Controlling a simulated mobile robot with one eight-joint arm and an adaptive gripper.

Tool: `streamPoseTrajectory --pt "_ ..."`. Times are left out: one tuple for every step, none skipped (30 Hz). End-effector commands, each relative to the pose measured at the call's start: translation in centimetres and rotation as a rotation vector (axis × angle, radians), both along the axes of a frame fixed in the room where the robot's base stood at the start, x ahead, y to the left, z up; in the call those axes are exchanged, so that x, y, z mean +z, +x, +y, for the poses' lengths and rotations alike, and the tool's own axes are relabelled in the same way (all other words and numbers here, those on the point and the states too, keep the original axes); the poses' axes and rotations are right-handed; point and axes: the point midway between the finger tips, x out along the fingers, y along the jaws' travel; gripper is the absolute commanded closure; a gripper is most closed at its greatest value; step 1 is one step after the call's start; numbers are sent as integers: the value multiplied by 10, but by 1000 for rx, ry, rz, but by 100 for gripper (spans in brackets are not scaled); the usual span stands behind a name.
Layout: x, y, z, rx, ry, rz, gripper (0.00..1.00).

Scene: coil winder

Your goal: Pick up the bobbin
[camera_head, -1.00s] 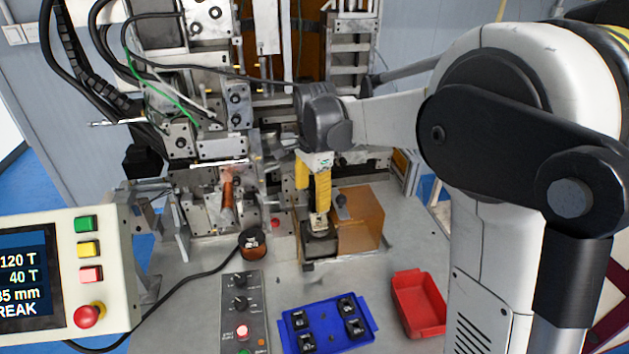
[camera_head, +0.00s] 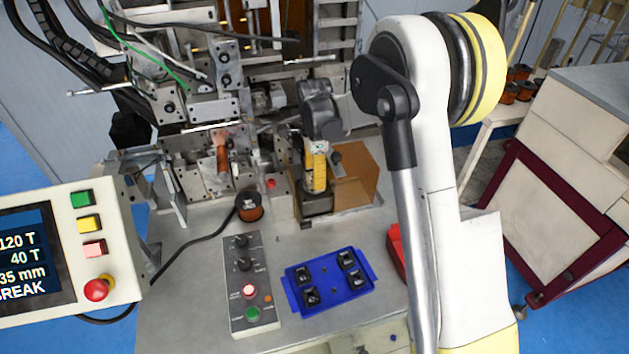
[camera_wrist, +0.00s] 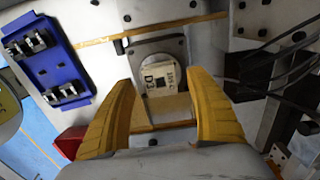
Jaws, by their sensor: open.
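In the wrist view a small cream square piece (camera_wrist: 160,77) with printed marks sits in a dark round-cornered holder (camera_wrist: 178,47); it appears to be the bobbin. My gripper (camera_wrist: 163,82) is open, with one yellow finger on each side of this piece and a visible gap to each. In the head view my gripper (camera_head: 315,188) points down over the dark block (camera_head: 316,203) by the orange translucent box (camera_head: 357,183). The piece is hidden there. Several small black bobbin-like parts (camera_head: 311,296) sit in the blue tray (camera_head: 330,306).
A copper wire spool (camera_head: 249,207) stands left of the gripper. A button panel (camera_head: 247,285) lies in front, with a red bin (camera_head: 396,250) right of the tray, partly behind my arm. The winder (camera_head: 215,105) stands close behind. The display (camera_head: 50,255) is at left.

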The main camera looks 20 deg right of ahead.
Motion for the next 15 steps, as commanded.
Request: streamPoseTrajectory --pt "-8 1 0 0 0 0 35" --pt "-11 1 0 0 0 0 35" --pt "-15 1 0 0 0 0 35" --pt "-16 0 0 0 0 0 35" --pt "-18 0 0 0 0 0 35" --pt "-18 0 0 0 0 0 35" --pt "-18 0 0 0 0 0 35" --pt "-18 0 0 0 0 0 35" --pt "-18 0 0 1 0 0 35" --pt "-18 0 0 1 0 0 35" --pt "-18 0 0 1 0 0 35" --pt "-18 0 0 1 0 0 40" --pt "-18 0 0 1 0 0 49" --pt "-18 0 0 1 0 0 58" --pt "-18 0 0 1 0 0 71"
